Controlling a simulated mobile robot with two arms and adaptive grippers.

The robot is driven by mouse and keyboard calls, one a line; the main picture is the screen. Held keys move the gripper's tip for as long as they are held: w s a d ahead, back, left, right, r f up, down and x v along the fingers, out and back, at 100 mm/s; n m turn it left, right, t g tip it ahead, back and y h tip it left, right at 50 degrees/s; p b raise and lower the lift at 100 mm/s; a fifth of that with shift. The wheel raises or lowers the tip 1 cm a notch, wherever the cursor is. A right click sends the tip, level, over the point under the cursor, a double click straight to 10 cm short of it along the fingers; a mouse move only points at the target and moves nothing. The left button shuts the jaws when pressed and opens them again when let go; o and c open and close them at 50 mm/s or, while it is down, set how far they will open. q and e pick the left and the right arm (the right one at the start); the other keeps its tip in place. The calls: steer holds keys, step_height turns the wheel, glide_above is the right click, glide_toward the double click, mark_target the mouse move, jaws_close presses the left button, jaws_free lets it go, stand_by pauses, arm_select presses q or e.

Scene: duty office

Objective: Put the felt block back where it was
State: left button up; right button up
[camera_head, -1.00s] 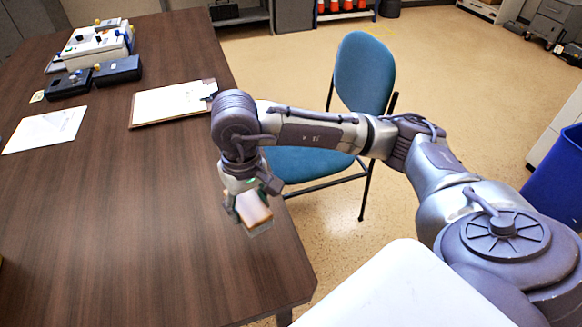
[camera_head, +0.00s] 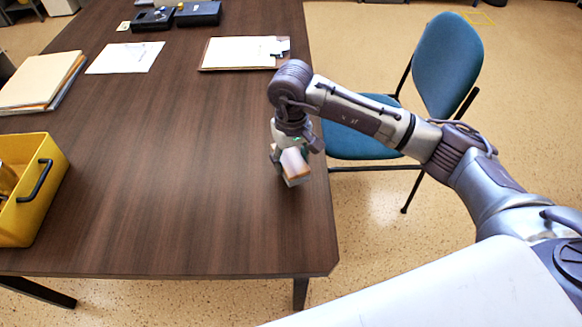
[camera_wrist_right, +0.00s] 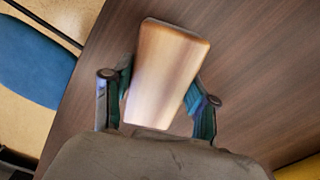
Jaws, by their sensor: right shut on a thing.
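The felt block is the small block (camera_head: 294,162) in my right gripper (camera_head: 285,158), with a tan wood-like face and a pale grey lower part. In the right wrist view the block (camera_wrist_right: 165,70) shows its long tan face between the two fingers of the gripper (camera_wrist_right: 158,105), which are shut on its sides. In the head view it is over the right edge area of the brown table (camera_head: 180,210); I cannot tell how far above the top it is. My left gripper is not in view.
A yellow bin (camera_head: 35,215) with a dark handle stands at the table's left. Folders (camera_head: 38,80), a paper sheet (camera_head: 125,57), a clipboard (camera_head: 240,53) and dark devices (camera_head: 198,13) lie farther back. A blue chair (camera_head: 447,60) stands beside the right edge. The table's middle is clear.

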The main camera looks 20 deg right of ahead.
step_height(320, 180, down, 4)
steer(key=shift+w+f+p, duration=0.1)
steer(key=shift+p, duration=0.25)
steer(key=shift+f+b, duration=0.2)
steer(key=shift+b, duration=0.1)
steer(key=o, duration=1.1)
steer(key=shift+r, duration=0.1)
